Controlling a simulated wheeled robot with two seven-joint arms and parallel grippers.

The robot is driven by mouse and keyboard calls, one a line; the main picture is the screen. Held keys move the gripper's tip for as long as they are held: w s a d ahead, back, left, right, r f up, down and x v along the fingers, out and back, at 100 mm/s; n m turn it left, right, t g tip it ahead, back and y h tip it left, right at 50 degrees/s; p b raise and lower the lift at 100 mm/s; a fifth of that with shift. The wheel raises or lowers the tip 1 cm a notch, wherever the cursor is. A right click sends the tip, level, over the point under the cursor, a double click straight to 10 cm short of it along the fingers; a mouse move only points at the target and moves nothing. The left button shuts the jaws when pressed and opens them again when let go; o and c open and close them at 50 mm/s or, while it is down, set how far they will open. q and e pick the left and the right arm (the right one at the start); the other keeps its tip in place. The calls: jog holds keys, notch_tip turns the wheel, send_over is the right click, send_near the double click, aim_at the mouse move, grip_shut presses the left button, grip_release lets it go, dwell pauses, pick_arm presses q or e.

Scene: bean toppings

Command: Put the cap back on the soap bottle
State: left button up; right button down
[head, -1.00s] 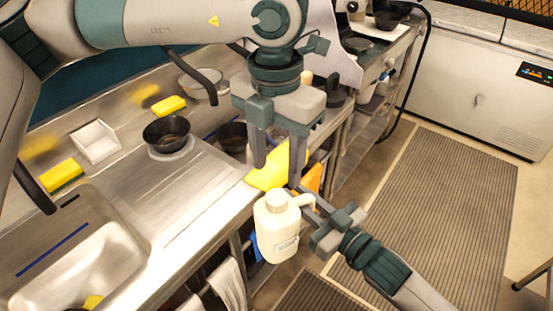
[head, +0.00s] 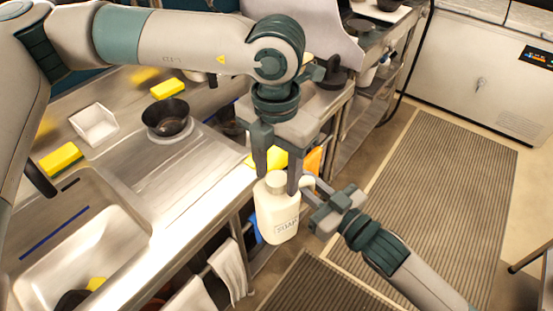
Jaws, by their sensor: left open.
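The steel counter (head: 205,180) with a sink (head: 85,255) is at left. A dark bowl (head: 166,118), a white tray (head: 94,122) and yellow sponges (head: 61,158) stand on it. White cloths (head: 228,270) hang below. Floor mats (head: 440,190) lie right.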

pick_arm(q)
jog(key=shift+f, duration=0.25)
jog(key=c, duration=1.1)
